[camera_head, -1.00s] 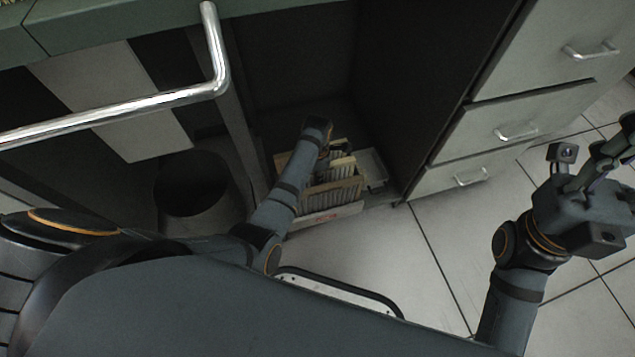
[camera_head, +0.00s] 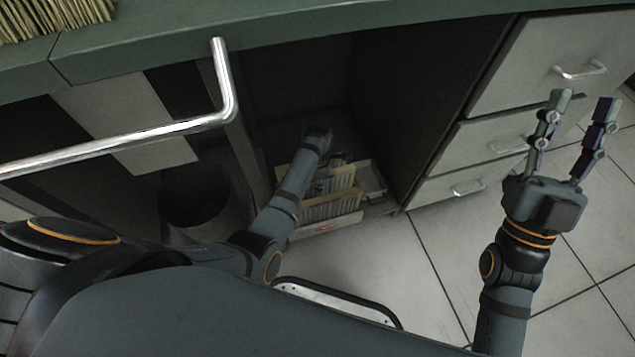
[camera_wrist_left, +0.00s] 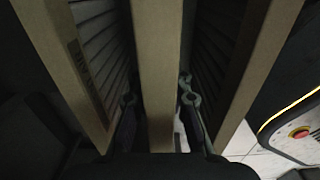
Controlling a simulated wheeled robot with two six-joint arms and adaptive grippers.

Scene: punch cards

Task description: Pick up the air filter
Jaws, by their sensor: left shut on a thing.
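Several air filters with tan card frames and pale pleats stand side by side in the lower cabinet bay in the head view. In the left wrist view, the middle air filter (camera_wrist_left: 157,45) shows its tan edge between the two fingers of my left gripper (camera_wrist_left: 158,98), which is shut on it. Other filters stand close on both sides, one on the left (camera_wrist_left: 62,62) and one on the right (camera_wrist_left: 252,70). In the head view my left arm hides its own fingers. My right gripper (camera_head: 583,103) is open and empty, with its fingers apart in front of the drawers.
A green worktop (camera_head: 300,30) lies above the bay. A chrome handle bar (camera_head: 130,108) crosses at the left. A dark round bin (camera_head: 195,195) stands left of the bay. Grey drawers (camera_head: 480,150) stand at the right. The tiled floor (camera_head: 420,275) is open in front.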

